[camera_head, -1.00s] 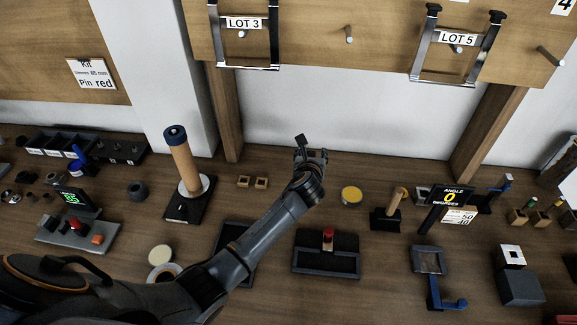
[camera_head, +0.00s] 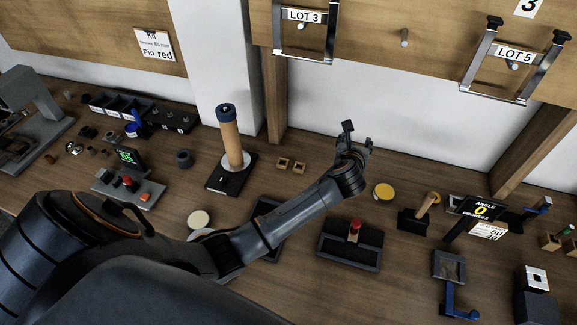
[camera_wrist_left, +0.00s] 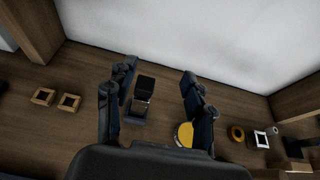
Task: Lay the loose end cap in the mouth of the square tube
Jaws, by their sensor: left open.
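My left gripper (camera_head: 357,143) is open above the bench near the back wall, between two small wooden squares and a yellow disc. In the left wrist view its fingers (camera_wrist_left: 160,98) stand apart. A small dark block with a greyer lower face (camera_wrist_left: 141,96) shows between them, closer to the left finger. I cannot tell whether it is the end cap or the square tube. The gripper hides that spot in the head view. A dark block with a white top and dark square mark (camera_head: 535,280) stands at lower right; I cannot tell if it is the tube. My right gripper is out of view.
The wooden squares (camera_head: 291,165) lie left of the gripper and the yellow disc (camera_head: 384,191) right of it. A tall wooden post on a black base (camera_head: 231,140) stands left. A dark tray with a red knob (camera_head: 350,246) lies in front. The bench is crowded.

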